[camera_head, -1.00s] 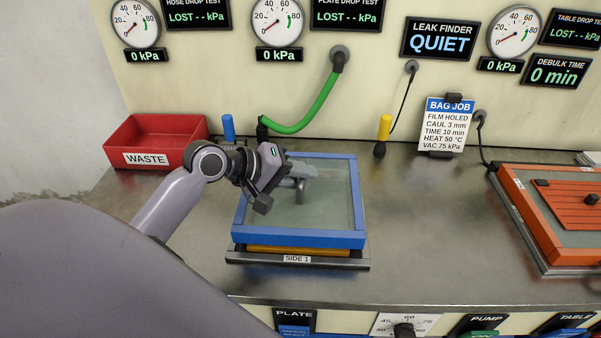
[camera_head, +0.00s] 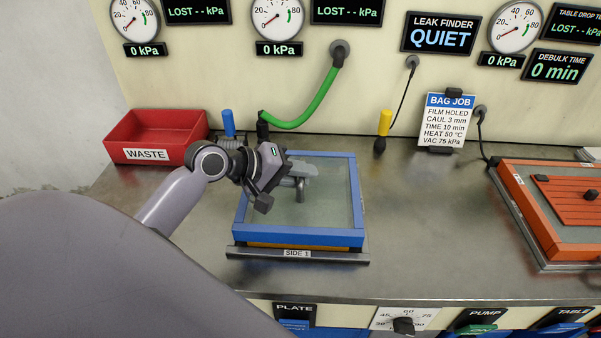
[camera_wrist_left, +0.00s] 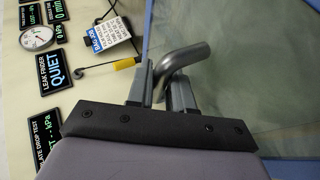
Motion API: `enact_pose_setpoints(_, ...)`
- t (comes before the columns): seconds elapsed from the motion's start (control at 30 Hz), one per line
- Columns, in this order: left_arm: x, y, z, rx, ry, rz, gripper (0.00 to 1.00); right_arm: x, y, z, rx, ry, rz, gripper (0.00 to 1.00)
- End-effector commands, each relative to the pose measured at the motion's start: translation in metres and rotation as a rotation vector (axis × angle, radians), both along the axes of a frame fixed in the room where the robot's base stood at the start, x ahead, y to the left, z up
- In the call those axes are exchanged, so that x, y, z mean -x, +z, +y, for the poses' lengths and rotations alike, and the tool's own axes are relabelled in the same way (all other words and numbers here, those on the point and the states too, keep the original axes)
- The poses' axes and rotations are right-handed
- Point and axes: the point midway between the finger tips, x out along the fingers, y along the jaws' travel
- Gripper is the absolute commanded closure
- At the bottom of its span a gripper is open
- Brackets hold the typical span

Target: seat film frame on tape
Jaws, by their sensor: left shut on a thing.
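The film frame (camera_head: 300,241) is blue, with a clear greyish film across it. It lies over the plate marked SIDE 1 (camera_head: 297,254) in the middle of the bench. A thin strip of yellow-orange tape (camera_head: 290,245) shows under its front side; whether they touch all round is hidden. My left gripper (camera_head: 292,181) is over the frame's left part, shut on its bent grey metal handle. In the left wrist view the handle (camera_wrist_left: 185,56) passes between the two fingers (camera_wrist_left: 160,88). My right gripper is not in view.
A red WASTE bin (camera_head: 150,140) stands left behind my arm. A green hose (camera_head: 310,112) runs from the wall down behind the frame. An orange-framed table (camera_head: 530,220) is at right. The bench between is clear. The leak finder reads QUIET (camera_head: 440,38).

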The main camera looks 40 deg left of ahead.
Motion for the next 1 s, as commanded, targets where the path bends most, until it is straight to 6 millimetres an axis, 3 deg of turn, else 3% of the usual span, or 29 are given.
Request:
enact_pose_setpoints(0.47, -0.0006, -0.0011, 0.0001, 0.001, 0.0, -0.006, 1.0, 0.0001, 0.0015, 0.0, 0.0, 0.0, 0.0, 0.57)
enact_pose_setpoints(0.5, -0.0007, -0.0014, 0.0001, 0.001, 0.0, -0.006, 0.76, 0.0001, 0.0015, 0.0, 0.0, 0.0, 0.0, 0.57)
enact_pose_setpoints(0.6, -0.0006, -0.0016, 0.0001, 0.0, 0.001, -0.005, 0.49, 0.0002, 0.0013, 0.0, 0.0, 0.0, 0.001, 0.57)
enact_pose_setpoints(1.0, 0.0017, -0.0058, 0.0009, -0.002, 0.0, 0.008, 0.49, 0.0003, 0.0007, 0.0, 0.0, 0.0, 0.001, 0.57)
